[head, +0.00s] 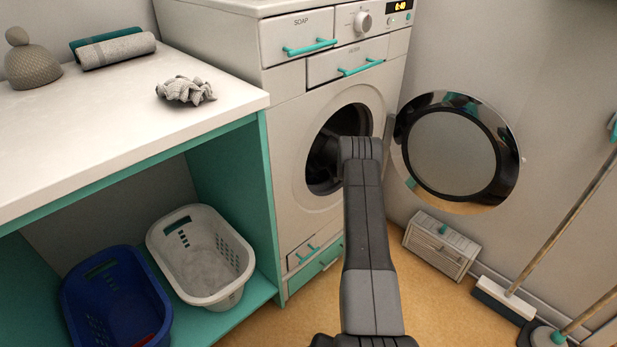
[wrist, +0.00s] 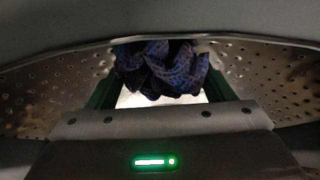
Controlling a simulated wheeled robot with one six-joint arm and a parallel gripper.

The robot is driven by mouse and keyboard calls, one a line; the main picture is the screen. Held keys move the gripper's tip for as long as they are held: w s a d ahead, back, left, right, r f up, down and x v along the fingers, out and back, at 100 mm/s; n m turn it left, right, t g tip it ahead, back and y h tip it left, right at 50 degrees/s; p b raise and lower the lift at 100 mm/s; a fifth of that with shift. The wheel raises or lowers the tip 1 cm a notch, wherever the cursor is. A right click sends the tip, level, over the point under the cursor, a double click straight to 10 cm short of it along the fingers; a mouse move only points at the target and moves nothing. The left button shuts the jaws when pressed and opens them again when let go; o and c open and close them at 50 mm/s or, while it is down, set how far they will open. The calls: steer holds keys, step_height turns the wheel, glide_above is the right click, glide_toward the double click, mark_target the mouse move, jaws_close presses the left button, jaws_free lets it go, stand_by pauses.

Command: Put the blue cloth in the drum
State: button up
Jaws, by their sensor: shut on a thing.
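The blue cloth (wrist: 165,70) is crumpled and dark blue, held between the fingers of my gripper (wrist: 160,98) in the wrist view. My gripper is shut on it. Perforated metal walls of the drum (wrist: 50,90) curve on both sides, so gripper and cloth are inside the drum. In the head view my arm reaches into the round opening of the washing machine (head: 280,130), and its end hides part of the opening; the gripper and the cloth cannot be seen there. The drum's dark interior (head: 325,150) shows left of my arm. The round door (head: 455,155) stands open to the right.
A grey crumpled cloth (head: 186,90) and rolled towels (head: 116,50) lie on the counter (head: 100,120). A white basket (head: 200,255) and a blue basket (head: 117,300) stand on the shelf below. A broom (head: 505,298) and a small vented box (head: 440,247) are at the right.

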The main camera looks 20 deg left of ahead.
steer(key=shift+f, duration=0.1)
steer(key=o, duration=1)
steer(key=shift+r, duration=0.4)
steer(key=p+v, duration=0.3)
steer(key=v, duration=0.8)
steer(key=shift+s+d+r+p, duration=0.1)
steer(key=shift+d+r+p, duration=0.1)
steer(key=shift+p, duration=0.2)
